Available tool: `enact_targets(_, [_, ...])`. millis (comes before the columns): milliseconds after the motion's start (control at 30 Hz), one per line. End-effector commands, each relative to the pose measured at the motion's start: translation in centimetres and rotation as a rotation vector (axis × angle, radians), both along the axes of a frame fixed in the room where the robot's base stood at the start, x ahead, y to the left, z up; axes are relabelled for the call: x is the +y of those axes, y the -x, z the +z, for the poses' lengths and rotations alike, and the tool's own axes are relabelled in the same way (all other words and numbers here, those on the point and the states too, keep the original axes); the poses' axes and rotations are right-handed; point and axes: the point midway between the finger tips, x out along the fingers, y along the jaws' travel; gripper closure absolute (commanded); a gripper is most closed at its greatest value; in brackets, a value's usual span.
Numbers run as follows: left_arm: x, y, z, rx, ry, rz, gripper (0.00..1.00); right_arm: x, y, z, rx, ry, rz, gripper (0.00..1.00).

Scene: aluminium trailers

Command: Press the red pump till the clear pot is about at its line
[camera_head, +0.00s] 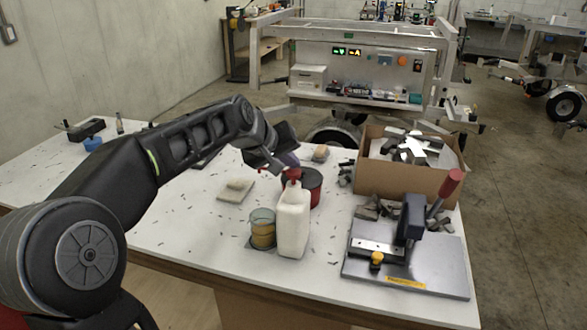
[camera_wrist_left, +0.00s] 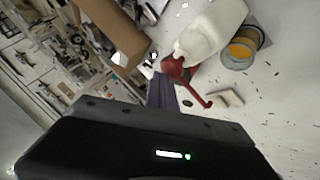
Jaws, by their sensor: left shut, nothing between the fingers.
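A white bottle (camera_head: 292,222) with a red pump (camera_head: 291,174) on top stands upright on the white table. The clear pot (camera_head: 262,229) stands just left of the bottle and holds amber liquid; its line cannot be made out. My left gripper (camera_head: 284,164) is shut and empty, right at the top of the red pump; whether it touches cannot be told. In the left wrist view the red pump (camera_wrist_left: 176,70), its long spout, the white bottle (camera_wrist_left: 212,32) and the clear pot (camera_wrist_left: 240,50) show beyond the gripper. My right gripper is not in view.
A dark round tin (camera_head: 311,183) with red stands behind the bottle. A cardboard box (camera_head: 400,182) of metal offcuts and a grey press with a red handle (camera_head: 451,183) stand at the right. A pale block on a pad (camera_head: 236,190) lies at left. The table's front left is clear.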

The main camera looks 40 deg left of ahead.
Motion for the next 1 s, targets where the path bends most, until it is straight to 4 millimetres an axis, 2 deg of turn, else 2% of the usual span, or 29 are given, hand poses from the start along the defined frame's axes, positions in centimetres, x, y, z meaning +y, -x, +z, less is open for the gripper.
enact_targets(700, [-0.1, 0.1, -1.3, 0.008, 0.002, -0.002, 1.00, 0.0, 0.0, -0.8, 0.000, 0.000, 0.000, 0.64])
enact_targets(1000, [-0.1, 0.1, -1.3, 0.009, 0.003, -0.003, 1.00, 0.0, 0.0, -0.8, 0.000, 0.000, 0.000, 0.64])
